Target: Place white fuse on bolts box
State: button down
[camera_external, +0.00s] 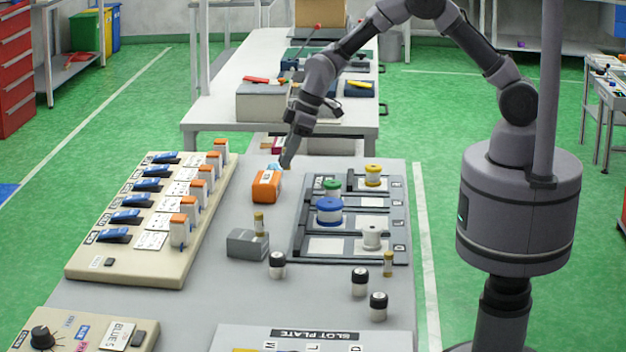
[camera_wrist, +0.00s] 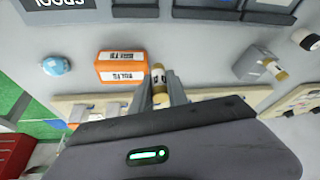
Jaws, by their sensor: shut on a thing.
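The bolts box (camera_external: 265,188) is a small orange box with a white label, near the middle of the grey table. In the wrist view the bolts box (camera_wrist: 121,66) lies just left of my fingers, its labels readable as BOLTS. My gripper (camera_external: 285,162) is beyond the box in the external view, pointing down. In the wrist view my gripper (camera_wrist: 159,82) is shut on a small fuse (camera_wrist: 158,87) with a gold end and a pale body part. The fingers hide much of the fuse, and I cannot make it out in the external view.
A light blue ball (camera_external: 273,167) sits by the box. A grey block (camera_external: 247,244) with a gold-ended fuse (camera_external: 259,221) stands nearer the camera. A switch panel (camera_external: 150,215) is left; a dark tray with spools (camera_external: 329,210) is right. Several black-capped cylinders stand in front.

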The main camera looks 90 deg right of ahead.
jog(key=s+d+m+h, duration=0.1)
jog(key=s+d+m, duration=0.1)
jog(key=s+d, duration=0.5)
send_over(261, 177)
jog(key=s, duration=0.2)
jog(key=shift+x, duration=0.8)
notch_tip(261, 177, down, 4)
jog(key=shift+d+r+b, duration=0.1)
jog(key=shift+r+b, duration=0.05)
jog(key=shift+b, duration=0.65)
jog(key=shift+r, duration=0.15)
jog(key=c, duration=1.3)
grip_release()
